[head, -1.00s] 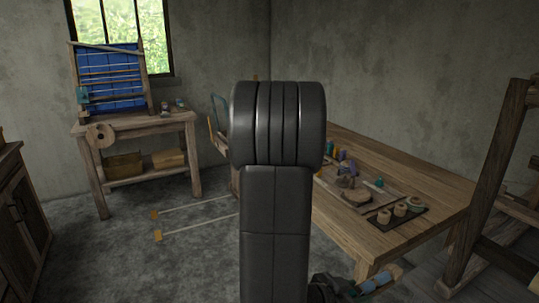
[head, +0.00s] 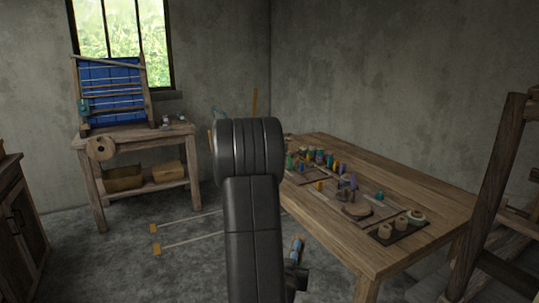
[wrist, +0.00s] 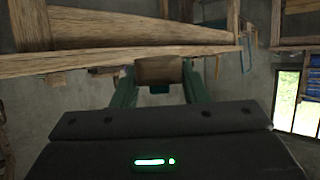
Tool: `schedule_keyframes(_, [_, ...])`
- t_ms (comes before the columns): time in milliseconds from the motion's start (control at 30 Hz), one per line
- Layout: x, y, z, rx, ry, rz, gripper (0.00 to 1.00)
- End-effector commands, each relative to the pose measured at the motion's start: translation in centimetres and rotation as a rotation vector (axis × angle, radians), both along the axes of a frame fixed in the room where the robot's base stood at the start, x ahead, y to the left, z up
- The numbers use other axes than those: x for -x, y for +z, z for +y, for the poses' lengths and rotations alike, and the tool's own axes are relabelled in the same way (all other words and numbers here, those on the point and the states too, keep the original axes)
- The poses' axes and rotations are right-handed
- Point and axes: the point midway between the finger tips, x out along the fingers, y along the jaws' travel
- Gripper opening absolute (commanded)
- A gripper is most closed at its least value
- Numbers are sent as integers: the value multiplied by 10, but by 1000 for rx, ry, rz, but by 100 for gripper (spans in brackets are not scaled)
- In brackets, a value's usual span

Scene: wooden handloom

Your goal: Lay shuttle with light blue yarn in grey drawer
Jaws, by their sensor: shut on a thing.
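My gripper (head: 299,262) is low in the head view, just right of my dark arm and in front of the wooden table. It is shut on the shuttle with light blue yarn (head: 297,249), of which a small blue and wooden part shows. My arm hides the rest. In the wrist view, a brown wooden piece (wrist: 160,70) sits between two green fingers; the yarn cannot be made out clearly there. I cannot make out a grey drawer in either view.
The wooden table (head: 435,215) at right bears several coloured spools, trays and a dark mat with pale rolls (head: 401,224). A small loom (head: 110,92) stands on a bench at back left. A dark cabinet (head: 20,225) is at the left edge.

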Motion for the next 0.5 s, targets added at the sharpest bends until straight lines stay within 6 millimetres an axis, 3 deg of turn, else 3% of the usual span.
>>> schedule_keyframes(200, [-19, -12, 37, 0, 145, 0, 14])
schedule_keyframes(500, [-30, -24, 68, 0, 261, -1, 14])
